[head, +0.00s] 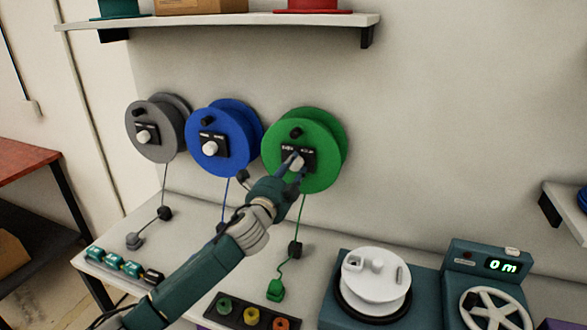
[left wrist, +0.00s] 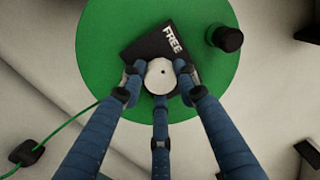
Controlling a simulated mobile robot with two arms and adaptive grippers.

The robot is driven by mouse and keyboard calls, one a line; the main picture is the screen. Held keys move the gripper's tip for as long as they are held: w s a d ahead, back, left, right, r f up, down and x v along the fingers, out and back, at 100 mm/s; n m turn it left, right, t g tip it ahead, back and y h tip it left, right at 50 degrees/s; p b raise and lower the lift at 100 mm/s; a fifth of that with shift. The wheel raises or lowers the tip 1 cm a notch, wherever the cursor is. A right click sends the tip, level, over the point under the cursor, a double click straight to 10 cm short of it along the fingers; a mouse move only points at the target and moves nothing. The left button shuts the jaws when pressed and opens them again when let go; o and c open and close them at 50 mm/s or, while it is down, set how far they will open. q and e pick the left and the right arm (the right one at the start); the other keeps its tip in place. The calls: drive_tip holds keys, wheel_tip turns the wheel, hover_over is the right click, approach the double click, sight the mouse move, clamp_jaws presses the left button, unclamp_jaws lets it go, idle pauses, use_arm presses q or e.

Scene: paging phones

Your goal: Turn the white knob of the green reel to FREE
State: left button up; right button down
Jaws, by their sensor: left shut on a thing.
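The green reel (head: 318,125) hangs on the wall, right of a blue reel and a grey reel. Its white knob (head: 294,161) sits on a black label plate. In the left wrist view the white knob (left wrist: 160,76) lies between my fingers, on the black plate (left wrist: 150,50) where the word FREE shows; other lettering is hidden. My left gripper (head: 293,168) reaches up from the lower left and is shut on the white knob; its fingertips (left wrist: 159,82) touch the knob's sides. Which way the knob points cannot be told. My right gripper is not in view.
The blue reel (head: 226,135) and grey reel (head: 158,128) have white knobs too. Cords hang from the reels to the bench (head: 190,225). A white disc device (head: 376,275) and a teal box reading 0 m (head: 490,265) stand at right. A shelf (head: 230,20) runs above.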

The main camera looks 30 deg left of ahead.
use_arm(q)
drive_tip(key=shift+a+r, duration=0.15)
drive_tip(key=shift+a, duration=0.1)
drive_tip(key=o, duration=1.1)
drive_tip(key=shift+o, duration=0.3)
drive_tip(key=shift+s+a, duration=0.15)
drive_tip(key=shift+s+d+f, duration=0.2)
drive_tip(key=shift+s+d, duration=0.05)
drive_tip(key=v, duration=1.1)
drive_tip(key=shift+s, duration=0.25)
drive_tip(key=shift+a+r, duration=0.1)
